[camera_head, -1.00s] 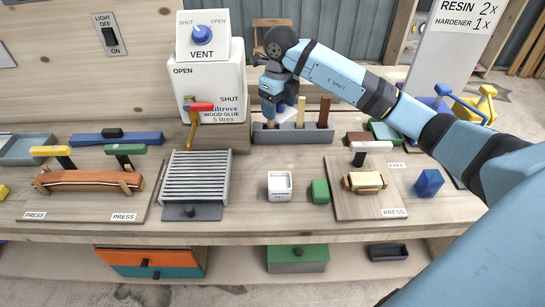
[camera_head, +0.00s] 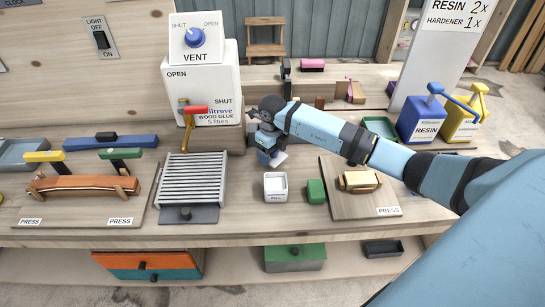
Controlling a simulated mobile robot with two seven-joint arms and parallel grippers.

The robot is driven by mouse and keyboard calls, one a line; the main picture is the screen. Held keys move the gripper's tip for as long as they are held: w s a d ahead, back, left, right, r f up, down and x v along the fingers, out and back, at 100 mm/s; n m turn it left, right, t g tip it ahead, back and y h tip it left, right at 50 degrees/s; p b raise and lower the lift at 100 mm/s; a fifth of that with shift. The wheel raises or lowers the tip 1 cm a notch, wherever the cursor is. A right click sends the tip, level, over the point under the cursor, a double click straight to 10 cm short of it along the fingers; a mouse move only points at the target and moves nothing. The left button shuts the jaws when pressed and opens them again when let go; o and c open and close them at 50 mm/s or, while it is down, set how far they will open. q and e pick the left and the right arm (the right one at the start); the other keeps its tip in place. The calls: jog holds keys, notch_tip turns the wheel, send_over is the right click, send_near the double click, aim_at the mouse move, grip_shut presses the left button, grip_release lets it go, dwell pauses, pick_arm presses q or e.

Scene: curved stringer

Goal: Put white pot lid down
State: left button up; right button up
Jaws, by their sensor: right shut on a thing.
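The white pot (camera_head: 275,188) stands upright on the bench, with its open top and a small label on its front. My right gripper (camera_head: 269,157) is shut on a small white piece, which looks like the white pot lid (camera_head: 279,159). It holds the lid tilted, behind and above the pot and apart from it. The fingers and wrist partly hide the lid. My left gripper is not in view.
A green block (camera_head: 316,191) stands just right of the pot, and a press board (camera_head: 350,205) lies beyond it. A slatted grey rack (camera_head: 190,180) is on the left. The glue container (camera_head: 205,85) stands behind. Bench in front of the pot is clear.

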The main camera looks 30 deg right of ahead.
aim_at(273, 158)
jog(key=shift+f, duration=1.45)
jog(key=shift+f, duration=0.1)
jog(key=o, duration=0.9)
jog(key=shift+r, duration=0.5)
notch_tip(273, 158, up, 11)
jog(key=shift+r+b, duration=0.15)
jog(key=shift+b, duration=0.3)
